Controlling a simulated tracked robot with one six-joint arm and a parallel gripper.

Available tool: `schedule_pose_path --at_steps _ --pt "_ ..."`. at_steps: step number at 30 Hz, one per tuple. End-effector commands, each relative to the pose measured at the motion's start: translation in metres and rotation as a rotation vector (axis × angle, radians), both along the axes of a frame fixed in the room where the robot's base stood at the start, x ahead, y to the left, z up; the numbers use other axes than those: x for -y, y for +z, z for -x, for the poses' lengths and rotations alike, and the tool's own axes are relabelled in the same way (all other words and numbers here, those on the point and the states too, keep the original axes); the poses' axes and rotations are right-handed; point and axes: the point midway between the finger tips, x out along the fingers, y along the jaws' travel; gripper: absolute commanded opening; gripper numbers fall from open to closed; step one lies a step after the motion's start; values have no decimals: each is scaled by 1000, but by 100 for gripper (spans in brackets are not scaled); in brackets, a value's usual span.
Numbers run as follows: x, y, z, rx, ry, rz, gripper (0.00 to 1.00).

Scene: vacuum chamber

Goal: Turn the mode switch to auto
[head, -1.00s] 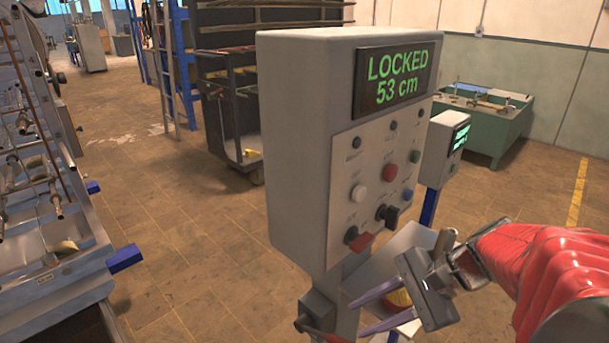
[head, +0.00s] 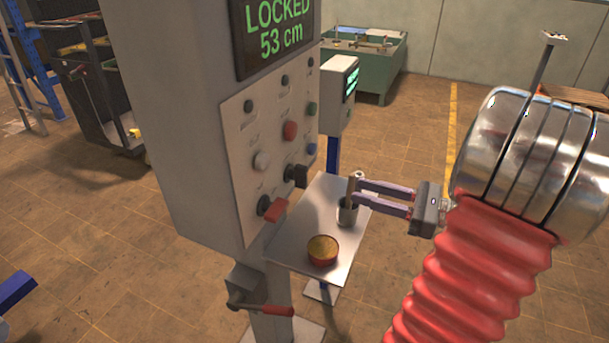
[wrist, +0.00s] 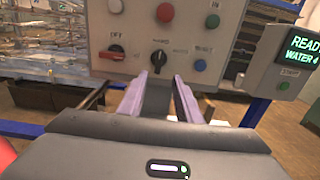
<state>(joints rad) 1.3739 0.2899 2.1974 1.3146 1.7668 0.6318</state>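The grey control cabinet (head: 165,110) has a black rotary switch (head: 297,175) low on its panel, right of a red-handled switch (head: 271,208). I take the black one as the mode switch. In the wrist view the black switch (wrist: 158,60) sits straight ahead, just beyond and between my fingertips, with small labels around it; I cannot read its setting surely. My gripper (head: 357,188) is open and empty, to the right of the panel, with its two purple fingers pointing at it. It also shows in the wrist view (wrist: 159,80). A gap seems to separate fingers and switch.
A red lever (head: 270,310) juts out under the cabinet. White (head: 262,161), red (head: 290,130) and blue (head: 312,148) buttons surround the switch. The display (head: 275,35) reads LOCKED 53 cm.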

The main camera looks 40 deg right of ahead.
Motion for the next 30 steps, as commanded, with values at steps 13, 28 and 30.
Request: schedule_pose_path --at_steps 13,28,30 --pt "-7 0 -10 -2 11 3 31" --pt "-39 0 -62 -2 16 3 31" --pt "-43 0 -70 -2 15 4 31"
